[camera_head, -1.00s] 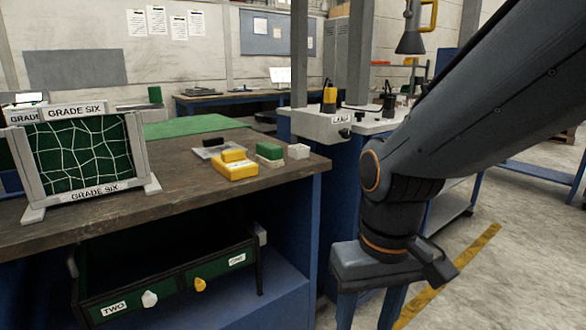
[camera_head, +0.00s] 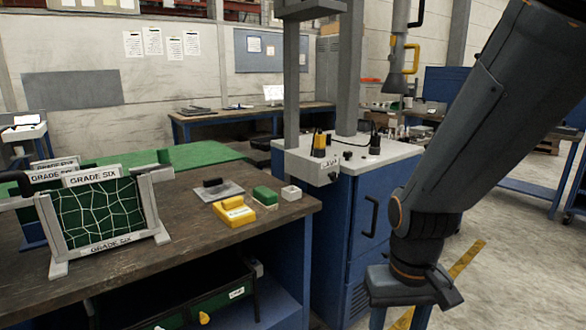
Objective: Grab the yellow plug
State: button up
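A yellow and black upright piece (camera_head: 320,143), which looks like the yellow plug, stands on the pale top of a blue cabinet (camera_head: 352,152), near its labelled front-left corner. A dark plug-like piece (camera_head: 375,143) with a cable stands to its right. My gripper (camera_head: 410,300) hangs at the lower right, in front of the cabinet and apart from the yellow piece. Its fingers are dark and partly cut off, so its opening is not clear. A smaller yellow piece (camera_head: 204,318) shows on the front of a green drawer below the bench.
A wooden bench (camera_head: 180,245) at left carries a yellow box (camera_head: 235,212), a green and white block (camera_head: 265,197), a white cup-like block (camera_head: 290,194) and a netted "GRADE SIX" frame (camera_head: 98,215).

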aim_at(320, 139)
jog(key=z, duration=0.3)
jog(key=i, duration=1.3)
jog(key=z, duration=0.2)
